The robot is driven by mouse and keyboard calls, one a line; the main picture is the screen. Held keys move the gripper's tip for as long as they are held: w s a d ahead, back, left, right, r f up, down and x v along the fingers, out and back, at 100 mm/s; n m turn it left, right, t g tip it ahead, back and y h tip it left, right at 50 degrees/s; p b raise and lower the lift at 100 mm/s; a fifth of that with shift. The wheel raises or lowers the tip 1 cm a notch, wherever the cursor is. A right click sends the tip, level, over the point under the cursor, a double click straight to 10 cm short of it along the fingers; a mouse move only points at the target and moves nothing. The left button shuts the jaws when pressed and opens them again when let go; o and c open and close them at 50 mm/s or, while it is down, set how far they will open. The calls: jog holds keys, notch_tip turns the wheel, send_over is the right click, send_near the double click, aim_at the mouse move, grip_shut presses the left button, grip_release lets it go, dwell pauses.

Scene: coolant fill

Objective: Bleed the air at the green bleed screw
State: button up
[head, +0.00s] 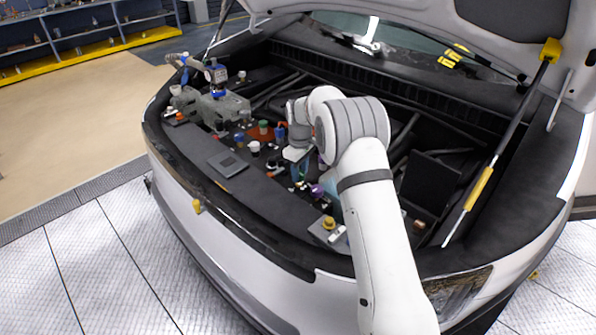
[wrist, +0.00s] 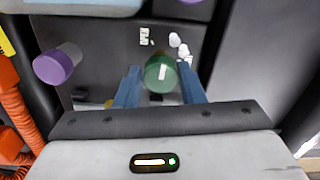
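The green bleed screw (wrist: 162,73) has a round green head with a white mark on its face. In the wrist view it sits between the two blue fingers of my gripper (wrist: 160,80), one finger on each side. The fingers are apart, and thin gaps seem to show beside the head; contact is hard to judge. In the head view my gripper (head: 300,171) points down into the front of the engine bay, and the green screw cannot be made out clearly beside it.
A purple-capped cylinder (wrist: 57,65) stands left of my gripper, near orange ribbed hoses (wrist: 22,115). Another purple part shows at the top edge. In the head view, a green cap (head: 263,127), a white cap (head: 254,147) and a yellow cap (head: 328,222) stand around the bay.

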jog(key=o, duration=0.4)
jog(key=shift+r+b, duration=0.35)
jog(key=shift+r, duration=3.5)
jog(key=s+d+r+m, duration=0.2)
jog(key=s+d+r, duration=0.15)
jog(key=s, duration=0.25)
jog(key=s+d+r+m+t, duration=0.1)
jog(key=s+d+r, duration=0.1)
jog(key=s+r, duration=0.3)
jog(key=s+d+r+m, duration=0.2)
jog(key=s+d+r, duration=0.1)
jog(key=s, duration=0.3)
jog(key=s+d+f+m, duration=0.1)
jog(key=s+m, duration=0.1)
jog(key=s, duration=0.6)
jog(key=s+d+m+t, duration=0.1)
jog(key=s+d+m, duration=0.1)
jog(key=s, duration=0.6)
jog(key=s+d+f+m, duration=0.1)
jog(key=s+d+m, duration=0.1)
jog(key=s, duration=0.6)
jog(key=shift+s+d+f+t, duration=0.1)
jog(key=shift+f+t, duration=0.25)
jog(key=shift+t, duration=0.05)
